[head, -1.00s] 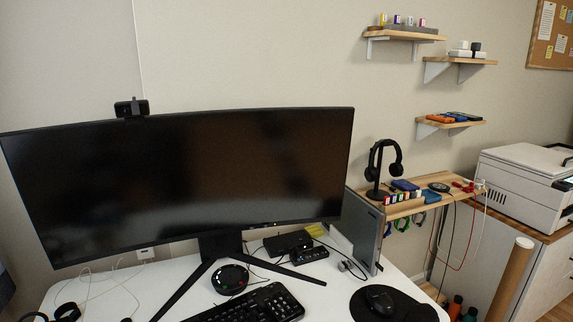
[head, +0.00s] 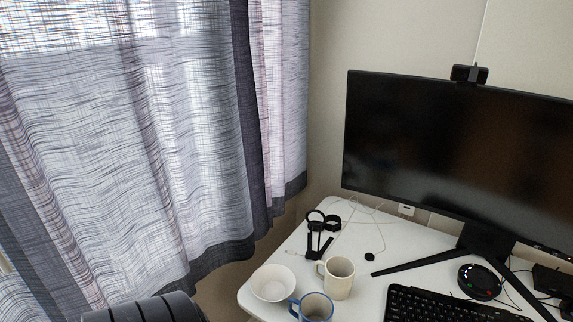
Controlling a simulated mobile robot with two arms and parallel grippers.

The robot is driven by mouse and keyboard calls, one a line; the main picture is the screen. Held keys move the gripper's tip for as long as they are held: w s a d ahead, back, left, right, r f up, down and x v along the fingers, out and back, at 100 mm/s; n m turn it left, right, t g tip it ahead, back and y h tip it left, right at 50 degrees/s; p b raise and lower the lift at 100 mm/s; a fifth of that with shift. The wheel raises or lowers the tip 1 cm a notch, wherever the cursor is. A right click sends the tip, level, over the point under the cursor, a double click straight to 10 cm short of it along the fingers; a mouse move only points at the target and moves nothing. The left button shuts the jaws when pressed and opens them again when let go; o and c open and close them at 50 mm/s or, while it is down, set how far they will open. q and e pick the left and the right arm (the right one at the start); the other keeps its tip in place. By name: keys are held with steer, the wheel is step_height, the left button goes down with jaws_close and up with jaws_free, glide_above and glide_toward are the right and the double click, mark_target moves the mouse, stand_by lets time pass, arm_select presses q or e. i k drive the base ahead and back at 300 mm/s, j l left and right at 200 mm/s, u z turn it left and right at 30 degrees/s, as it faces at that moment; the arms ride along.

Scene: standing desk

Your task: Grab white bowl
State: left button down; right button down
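The white bowl (head: 273,284) stands upright on the left front corner of the white desk, and it looks empty. A cream mug (head: 338,278) stands just to its right. A blue-rimmed mug (head: 312,307) stands in front, close to the bowl's right side, its lower part cut off by the picture's bottom edge. Neither of my grippers shows in the head view.
A black object (head: 155,309), perhaps a chair back, stands at the lower left beside the desk. A large monitor (head: 465,150), a keyboard (head: 440,305) and a round black device (head: 480,281) take up the right. Curtains (head: 140,140) hang at the left. A black stand (head: 320,235) with cables is behind the mugs.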

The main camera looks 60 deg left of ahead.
mark_target(273, 284)
steer(key=k+j+u, duration=0.1)
steer(key=u, duration=1.5)
